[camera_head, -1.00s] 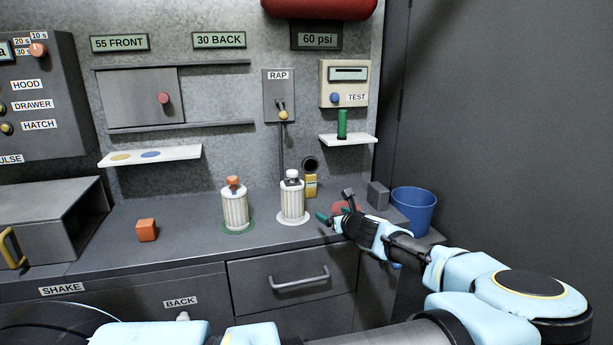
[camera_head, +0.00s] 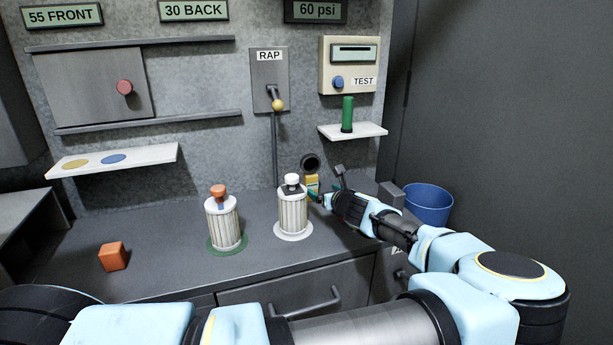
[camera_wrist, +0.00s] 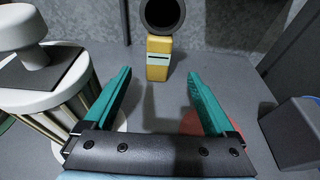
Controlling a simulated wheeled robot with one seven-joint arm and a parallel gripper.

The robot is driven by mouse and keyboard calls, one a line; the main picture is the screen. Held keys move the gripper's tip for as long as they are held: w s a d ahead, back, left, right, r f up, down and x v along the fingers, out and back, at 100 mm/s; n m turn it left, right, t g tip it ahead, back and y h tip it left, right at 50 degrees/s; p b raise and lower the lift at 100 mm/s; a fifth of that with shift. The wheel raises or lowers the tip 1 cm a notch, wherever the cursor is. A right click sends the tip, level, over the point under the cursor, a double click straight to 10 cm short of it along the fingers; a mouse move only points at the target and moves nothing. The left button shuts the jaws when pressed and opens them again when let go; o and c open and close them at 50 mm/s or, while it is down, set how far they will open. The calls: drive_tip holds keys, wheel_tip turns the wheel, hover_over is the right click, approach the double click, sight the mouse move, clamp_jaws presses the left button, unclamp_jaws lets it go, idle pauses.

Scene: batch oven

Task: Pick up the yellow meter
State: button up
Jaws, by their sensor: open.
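The yellow meter (camera_wrist: 158,60) stands upright on the counter at the back wall, just below a dark round port; it has a small dark slot on its front. In the head view the yellow meter (camera_head: 312,182) is partly hidden behind the white-capped canister and my gripper. My gripper (camera_wrist: 160,82) is open and empty, its two green fingers pointing toward the meter, which lies ahead of the fingertips and roughly midway between them. In the head view my gripper (camera_head: 325,185) is right of the white-capped canister.
The white-capped canister (camera_head: 293,213) stands close left of my gripper, and shows large in the wrist view (camera_wrist: 40,85). A grey block (camera_wrist: 295,130) and blue bucket (camera_head: 428,203) are on the right. An orange-capped canister (camera_head: 223,225) and orange cube (camera_head: 113,256) are farther left.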

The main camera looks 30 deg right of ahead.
sight(312, 183)
drive_tip(key=shift+w, duration=0.55)
drive_tip(key=p+x, duration=0.2)
drive_tip(key=x, duration=0.3)
drive_tip(key=shift+w, duration=0.1)
drive_tip(key=p+x, duration=0.1)
drive_tip(key=x, duration=0.1)
drive_tip(key=p+x, duration=0.2)
drive_tip(key=shift+w+r, duration=0.15)
drive_tip(key=shift+w, duration=0.25)
drive_tip(key=shift+w+f, duration=0.2)
drive_tip(key=shift+c, duration=0.2)
clamp_jaws()
